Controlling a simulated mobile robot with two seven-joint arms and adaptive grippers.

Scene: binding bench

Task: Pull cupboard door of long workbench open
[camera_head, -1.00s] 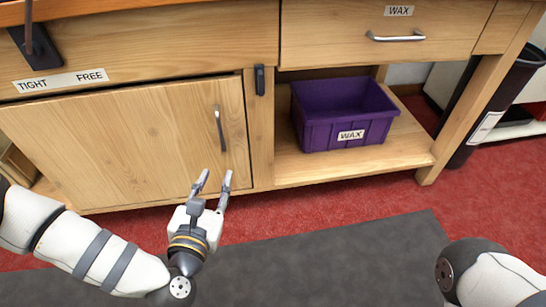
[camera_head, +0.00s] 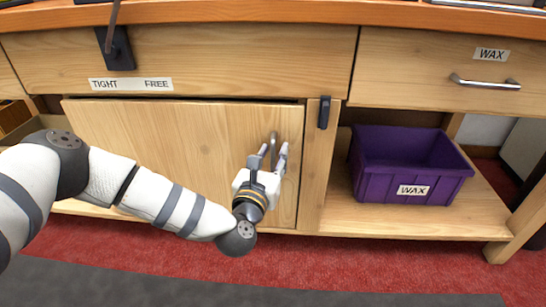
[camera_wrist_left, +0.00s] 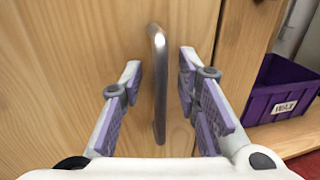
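The cupboard door (camera_head: 190,140) is a pale wooden panel on the front of the long workbench (camera_head: 230,58). It looks shut or nearly so, with a thin dark gap along its top. Its upright metal handle (camera_head: 273,138) is near the door's right edge and also shows in the left wrist view (camera_wrist_left: 158,85). My left gripper (camera_head: 273,156) is open at the handle. In the left wrist view its fingers stand apart, one on each side of the bar, with gaps showing. Contact is not visible. My right gripper is out of view.
A dark latch (camera_head: 324,112) sits on the post right of the door. A purple WAX bin (camera_head: 376,185) stands on the open shelf (camera_head: 335,212). A lever plate (camera_head: 116,50) is above the door. Red floor (camera_head: 300,262) and a grey mat (camera_head: 200,284) lie in front.

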